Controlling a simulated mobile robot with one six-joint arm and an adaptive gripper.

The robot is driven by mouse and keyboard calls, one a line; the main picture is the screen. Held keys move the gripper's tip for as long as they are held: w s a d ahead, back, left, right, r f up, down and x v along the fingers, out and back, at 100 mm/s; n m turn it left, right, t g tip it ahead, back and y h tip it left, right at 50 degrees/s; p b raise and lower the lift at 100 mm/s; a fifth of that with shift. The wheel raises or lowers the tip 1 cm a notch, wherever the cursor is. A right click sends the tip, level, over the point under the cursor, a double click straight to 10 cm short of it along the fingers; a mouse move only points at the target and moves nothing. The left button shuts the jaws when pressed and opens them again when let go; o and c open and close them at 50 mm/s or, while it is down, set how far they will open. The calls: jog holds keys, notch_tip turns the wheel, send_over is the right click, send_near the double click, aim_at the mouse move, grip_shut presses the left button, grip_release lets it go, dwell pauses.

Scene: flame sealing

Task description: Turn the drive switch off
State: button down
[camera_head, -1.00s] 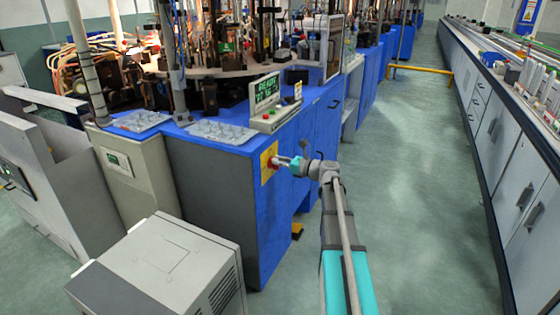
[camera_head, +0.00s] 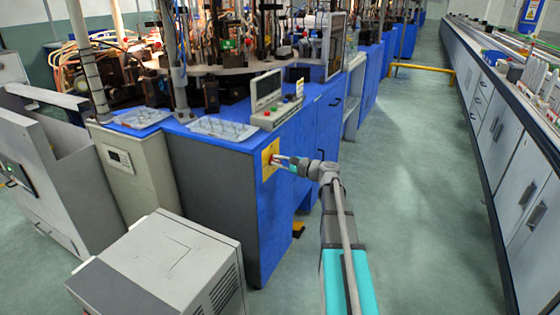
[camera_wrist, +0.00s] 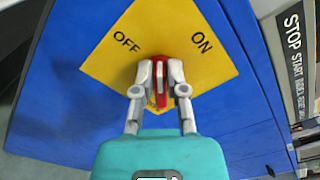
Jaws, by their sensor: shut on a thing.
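The drive switch is a red handle (camera_wrist: 160,97) on a yellow plate (camera_wrist: 112,62), which is marked OFF at left and ON at right in the wrist view. The plate (camera_head: 267,172) sits on the end of the blue machine cabinet in the head view. My gripper (camera_wrist: 160,72) is shut on the red handle, one finger on each side. It also shows at the plate in the head view (camera_head: 279,160). The fingers partly hide the handle, and I cannot tell which word it points to.
A control box with a blank display (camera_head: 266,90) and coloured buttons stands on the cabinet (camera_head: 215,195) above the switch. A grey box (camera_head: 165,265) stands at the front left. The aisle floor (camera_head: 420,200) at right is clear.

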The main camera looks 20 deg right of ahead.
jog(key=n, duration=0.4)
jog(key=shift+w+a+f+b, duration=0.1)
jog(key=shift+w+f+b, duration=0.05)
jog(key=shift+f+b, duration=0.2)
jog(key=shift+f+n, duration=0.15)
jog(key=shift+n, duration=1.65)
jog(key=c, duration=0.7)
grip_release()
jog(key=shift+f, duration=0.1)
jog(key=v, duration=1.2)
